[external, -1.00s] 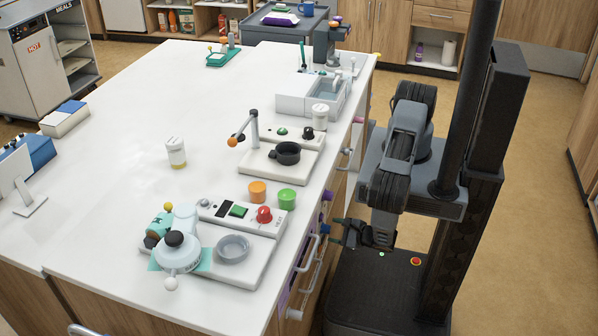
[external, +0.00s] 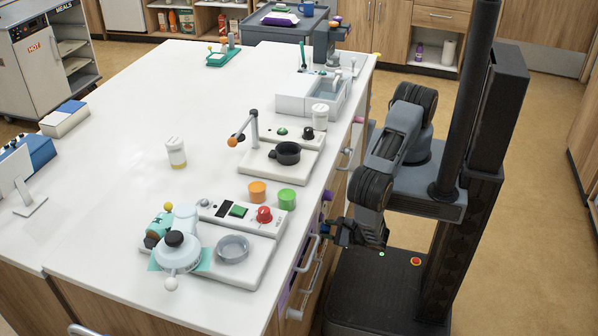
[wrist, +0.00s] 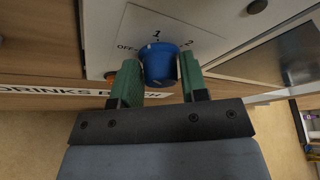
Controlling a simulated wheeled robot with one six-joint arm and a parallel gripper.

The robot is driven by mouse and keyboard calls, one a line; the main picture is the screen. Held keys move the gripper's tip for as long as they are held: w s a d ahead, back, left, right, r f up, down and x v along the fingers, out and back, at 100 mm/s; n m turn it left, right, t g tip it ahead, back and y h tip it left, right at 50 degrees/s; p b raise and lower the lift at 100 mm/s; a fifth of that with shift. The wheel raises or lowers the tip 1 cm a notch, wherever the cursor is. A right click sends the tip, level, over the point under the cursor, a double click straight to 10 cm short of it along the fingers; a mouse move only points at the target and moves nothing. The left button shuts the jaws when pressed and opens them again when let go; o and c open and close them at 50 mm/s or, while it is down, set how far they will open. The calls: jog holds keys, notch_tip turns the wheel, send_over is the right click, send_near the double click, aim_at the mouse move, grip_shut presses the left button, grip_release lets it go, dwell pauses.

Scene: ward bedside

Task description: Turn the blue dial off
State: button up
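The blue dial (wrist: 159,64) is on a pale panel in the wrist view. Its labels read OFF to the left, 1 above and 2 to the right. Which label the dial points to is not clear. In the external view my gripper (external: 338,232) is at the counter's right side face, and the dial is mostly hidden there.
A grey drawer handle (external: 312,252) sticks out close to the gripper, and a purple knob (external: 328,195) is farther back on the same face.

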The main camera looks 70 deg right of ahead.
jog(key=c, duration=0.5)
jog(key=shift+f, duration=0.1)
jog(key=n+b, duration=0.1)
jog(key=b, duration=0.1)
jog(key=n+h+b, duration=0.1)
jog(key=b, duration=0.1)
jog(key=shift+a+f+t+h, duration=0.1)
jog(key=shift+f+t+h, duration=0.15)
jog(key=shift+t+h, duration=0.05)
jog(key=n+b, duration=0.2)
jog(key=shift+t+h+b, duration=0.4)
jog(key=shift+n+b, duration=0.5)
jog(key=shift+n, duration=0.2)
jog(key=shift+r, duration=0.15)
jog(key=o, duration=0.9)
